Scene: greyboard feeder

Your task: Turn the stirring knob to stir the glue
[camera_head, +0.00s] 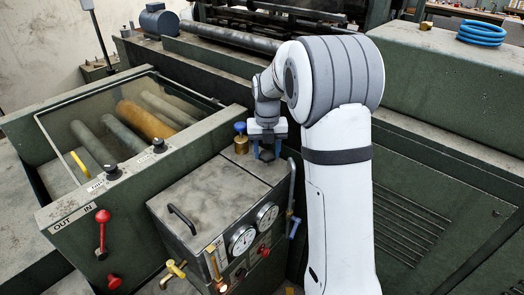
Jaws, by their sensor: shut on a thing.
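My gripper (267,153) points down at the back right of the top of a grey-green glue box (225,205). Its two blue fingers are closed around a small dark thing, which I take to be the stirring knob (267,154). The fingers and the gripper body hide most of it, so its shape and turn angle do not show. A blue-topped brass fitting (241,138) stands just left of my gripper.
The box has a black handle (183,219), two dials (242,239) and a yellow valve (173,273). A roller tray (135,125) lies left, with a red lever (102,232) on its front. Green machine housings (440,80) stand behind and right. A pipe (291,185) runs down the box's right side.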

